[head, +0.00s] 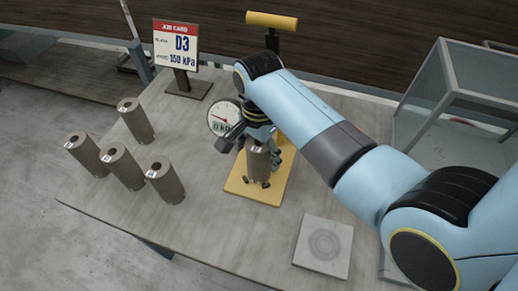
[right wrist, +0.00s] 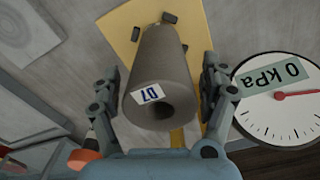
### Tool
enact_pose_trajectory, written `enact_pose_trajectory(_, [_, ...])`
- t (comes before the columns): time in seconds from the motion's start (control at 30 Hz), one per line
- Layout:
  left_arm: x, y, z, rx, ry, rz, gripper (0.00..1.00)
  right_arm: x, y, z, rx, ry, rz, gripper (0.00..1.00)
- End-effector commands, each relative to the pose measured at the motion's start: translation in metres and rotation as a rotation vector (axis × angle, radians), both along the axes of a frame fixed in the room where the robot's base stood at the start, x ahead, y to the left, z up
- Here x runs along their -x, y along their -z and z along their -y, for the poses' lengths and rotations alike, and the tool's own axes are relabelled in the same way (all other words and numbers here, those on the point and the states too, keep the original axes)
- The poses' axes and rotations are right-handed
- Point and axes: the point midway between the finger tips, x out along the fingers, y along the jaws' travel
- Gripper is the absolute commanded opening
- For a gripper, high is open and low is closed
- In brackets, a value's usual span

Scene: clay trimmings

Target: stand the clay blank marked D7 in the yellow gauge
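The clay blank marked D7 (right wrist: 164,65) is a grey-brown cylinder with a hole in its top. In the head view the blank (head: 258,164) stands upright at the yellow gauge (head: 276,193), with its lower end among small dark stubs on the plate. The gauge's yellow plate also shows in the right wrist view (right wrist: 122,28). My right gripper (right wrist: 161,85) is around the blank, one finger on each side, with narrow gaps showing between fingers and clay. It looks open. The blank's underside is hidden. My left gripper is in neither view.
Several similar blanks (head: 129,167) stand on the left of the table. A dial (right wrist: 284,98) reads 0 kPa beside the gauge. A grey square slab (head: 323,247) lies at front right, and a clear-walled box (head: 455,100) is at right.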

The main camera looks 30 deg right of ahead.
Motion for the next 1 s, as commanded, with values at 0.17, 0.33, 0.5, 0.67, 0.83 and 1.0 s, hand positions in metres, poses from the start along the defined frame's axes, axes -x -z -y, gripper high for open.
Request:
enact_pose_trajectory(0.17, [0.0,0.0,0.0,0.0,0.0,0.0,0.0,0.0,0.0,0.0,0.0,0.0,0.0,0.81])
enact_pose_trajectory(0.33, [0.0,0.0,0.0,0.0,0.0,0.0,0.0,0.0,-0.005,0.0,-0.001,0.0,0.002,0.81])
enact_pose_trajectory(0.5, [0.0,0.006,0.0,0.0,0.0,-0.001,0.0,-0.001,-0.031,-0.001,-0.002,0.0,0.006,0.81])
enact_pose_trajectory(0.67, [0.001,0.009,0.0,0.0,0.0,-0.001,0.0,-0.001,-0.069,-0.001,-0.001,0.001,0.006,0.81])
enact_pose_trajectory(0.83, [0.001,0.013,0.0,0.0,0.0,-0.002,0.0,-0.001,-0.102,0.0,0.0,0.0,0.003,0.81])
enact_pose_trajectory(1.0, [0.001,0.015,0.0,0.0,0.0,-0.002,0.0,0.0,-0.119,0.0,-0.001,0.0,0.001,0.81])
